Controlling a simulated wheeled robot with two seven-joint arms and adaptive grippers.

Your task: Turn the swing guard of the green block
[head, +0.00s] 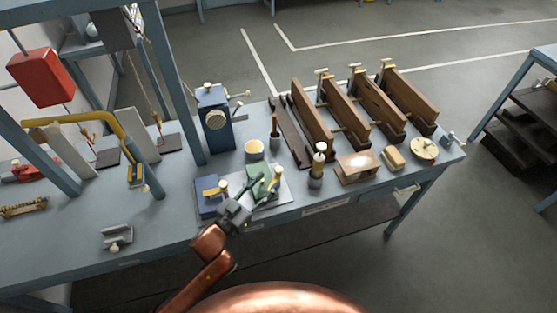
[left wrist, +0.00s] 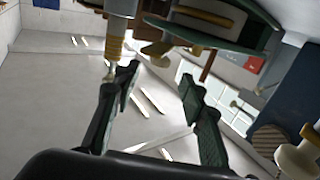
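The green block (head: 259,172) stands on a pale plate (head: 284,190) near the front edge of the blue bench, beside a blue block (head: 209,195). My left gripper (head: 262,187) reaches in from the front and its fingers are over the front of the green block. In the left wrist view the two dark fingers (left wrist: 160,85) are spread apart with nothing between them. The green block (left wrist: 212,32) shows above the fingertips, with a tan knob-like part (left wrist: 158,50) by it. I cannot tell which part is the swing guard. My right gripper is not in view.
A steel post with a yellow band (left wrist: 117,45) is close to the left finger. A blue box with a dial (head: 215,120), a tan cup (head: 254,149) and a dark upright post (head: 317,165) stand around the plate. Wooden boards (head: 345,110) fill the bench at right.

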